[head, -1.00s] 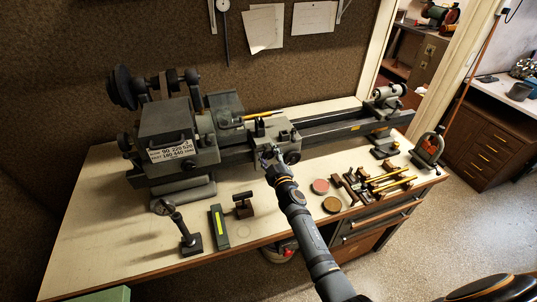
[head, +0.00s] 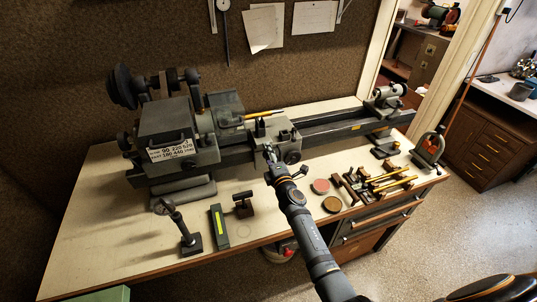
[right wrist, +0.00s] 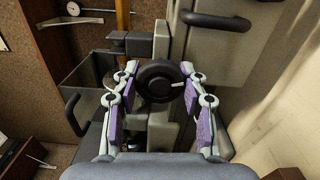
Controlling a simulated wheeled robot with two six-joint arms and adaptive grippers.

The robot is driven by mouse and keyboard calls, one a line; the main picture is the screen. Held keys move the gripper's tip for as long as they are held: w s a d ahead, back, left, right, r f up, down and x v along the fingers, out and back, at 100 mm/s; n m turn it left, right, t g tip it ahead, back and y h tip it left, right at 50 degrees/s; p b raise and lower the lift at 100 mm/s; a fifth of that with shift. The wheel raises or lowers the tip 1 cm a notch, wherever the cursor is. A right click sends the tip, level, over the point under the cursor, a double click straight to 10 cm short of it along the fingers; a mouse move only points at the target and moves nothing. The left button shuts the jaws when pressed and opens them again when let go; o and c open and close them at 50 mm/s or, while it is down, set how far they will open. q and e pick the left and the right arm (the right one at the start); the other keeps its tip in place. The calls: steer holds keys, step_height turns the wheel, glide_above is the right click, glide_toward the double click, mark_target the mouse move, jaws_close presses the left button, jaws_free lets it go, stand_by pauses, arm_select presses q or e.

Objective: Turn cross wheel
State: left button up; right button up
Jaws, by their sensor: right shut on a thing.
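The lathe's carriage (head: 278,133) stands on the long bed at the middle of the bench. My right gripper (head: 268,151) is at the carriage's front. In the right wrist view, the fingers of my right gripper (right wrist: 160,72) are on either side of a round black wheel (right wrist: 158,88) with a raised hub, shut on its rim. In the head view the gripper hides this wheel. Another dark handwheel (head: 292,157) sits just right of the gripper on the carriage front. My left gripper is not in view.
A small stand (head: 190,240) and a green-black block (head: 219,227) stand at left. The bench's left front is clear.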

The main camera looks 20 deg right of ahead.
steer(key=shift+f+n, duration=0.15)
steer(key=shift+n, duration=2.05)
steer(key=o, duration=1.2)
steer(key=shift+c, duration=0.2)
steer(key=shift+s, duration=0.1)
steer(key=s, duration=1.2)
steer(key=shift+d, duration=0.2)
steer(key=shift+w, duration=0.1)
